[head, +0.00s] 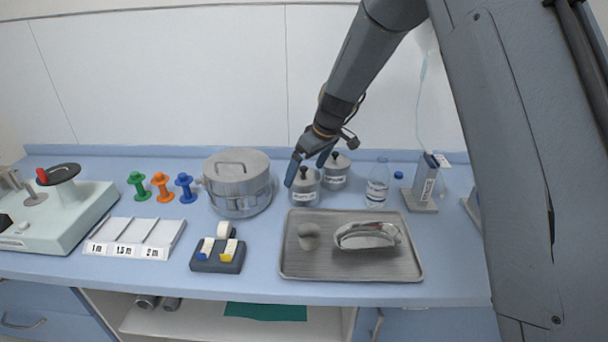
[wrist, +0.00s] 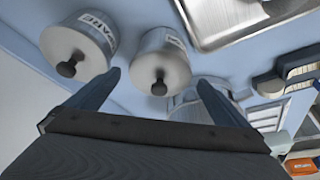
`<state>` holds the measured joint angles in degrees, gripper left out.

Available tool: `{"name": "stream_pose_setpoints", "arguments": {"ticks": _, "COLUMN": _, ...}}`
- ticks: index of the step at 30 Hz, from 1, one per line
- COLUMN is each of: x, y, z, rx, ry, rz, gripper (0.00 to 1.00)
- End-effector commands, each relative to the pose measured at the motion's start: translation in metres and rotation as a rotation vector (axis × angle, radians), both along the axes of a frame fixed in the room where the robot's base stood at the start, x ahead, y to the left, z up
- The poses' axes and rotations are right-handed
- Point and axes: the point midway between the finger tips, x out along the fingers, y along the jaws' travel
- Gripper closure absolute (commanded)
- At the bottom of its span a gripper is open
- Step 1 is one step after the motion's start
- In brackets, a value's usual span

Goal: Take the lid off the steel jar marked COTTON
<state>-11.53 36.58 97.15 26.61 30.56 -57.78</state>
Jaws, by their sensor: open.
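Two steel jars with knobbed lids stand side by side at the back of the counter. The front jar (head: 305,194) has its lid on; its label is too small to read for sure. It also shows in the wrist view (wrist: 150,50), with its dark lid knob (wrist: 159,87) between my fingers in the picture.
A steel tray (head: 300,270) with a cup and kidney dish lies in front. A round steel drum (head: 238,185) stands left of the jars, a clear bottle (head: 377,188) right. The rear jar is close to my gripper.

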Motion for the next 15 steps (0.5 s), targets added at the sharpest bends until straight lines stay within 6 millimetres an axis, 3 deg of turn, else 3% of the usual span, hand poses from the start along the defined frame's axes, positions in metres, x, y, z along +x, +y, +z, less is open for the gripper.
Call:
{"name": "stream_pose_setpoints", "arguments": {"ticks": 2, "x": 0.0000, "y": 0.0001, "z": -0.0001, "rx": 0.000, "ry": 0.000, "rz": 0.000, "gripper": 0.00}}
{"name": "stream_pose_setpoints", "arguments": {"ticks": 9, "x": -0.0002, "y": 0.0000, "z": 0.0001, "rx": 0.001, "ry": 0.001, "rz": 0.000, "gripper": 0.38}}
{"name": "stream_pose_setpoints", "arguments": {"ticks": 15, "x": -0.0002, "y": 0.0000, "z": 0.0003, "rx": 0.001, "ry": 0.001, "rz": 0.000, "gripper": 0.38}}
